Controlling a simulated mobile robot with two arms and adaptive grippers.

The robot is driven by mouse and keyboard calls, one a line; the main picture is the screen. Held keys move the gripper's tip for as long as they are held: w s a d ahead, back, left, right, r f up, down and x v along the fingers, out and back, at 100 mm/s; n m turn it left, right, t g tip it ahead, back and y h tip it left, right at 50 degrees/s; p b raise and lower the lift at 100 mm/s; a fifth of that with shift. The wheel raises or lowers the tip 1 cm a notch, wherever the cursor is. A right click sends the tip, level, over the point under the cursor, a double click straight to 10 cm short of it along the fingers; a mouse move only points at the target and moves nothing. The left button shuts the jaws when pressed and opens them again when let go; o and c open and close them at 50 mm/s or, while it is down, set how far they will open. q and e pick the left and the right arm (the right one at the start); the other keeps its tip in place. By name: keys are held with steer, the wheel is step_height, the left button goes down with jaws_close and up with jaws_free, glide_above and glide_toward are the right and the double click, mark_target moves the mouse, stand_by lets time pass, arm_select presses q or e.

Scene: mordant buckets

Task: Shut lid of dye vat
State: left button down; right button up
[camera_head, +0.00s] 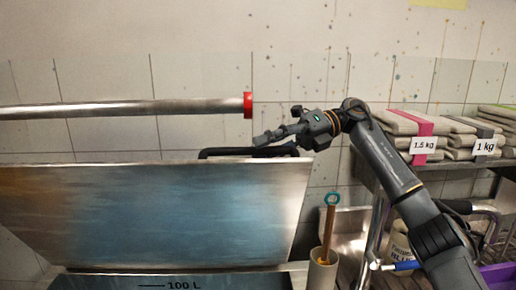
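The lid (150,215) of the dye vat is a broad metal panel with blue and brown stains. It stands raised and leans back above the vat (100,282), whose dark inside with a "100 L" mark shows at the bottom edge. A black bar handle (222,152) runs along the lid's top edge at its right part. My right gripper (268,137) points left, just above the handle's right part. I cannot tell if it touches the handle or how far its fingers are apart. My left gripper is not in view.
A metal pipe with a red end (248,105) runs above the lid on the left. A pot with a wooden stick (328,235) stands right of the vat. A shelf at right bears folded cloth stacks (405,123) labelled by weight. A labelled bucket (402,243) is below.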

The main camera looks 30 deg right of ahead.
steer(key=shift+x, duration=1.05)
jaws_close()
steer(key=shift+f, duration=0.1)
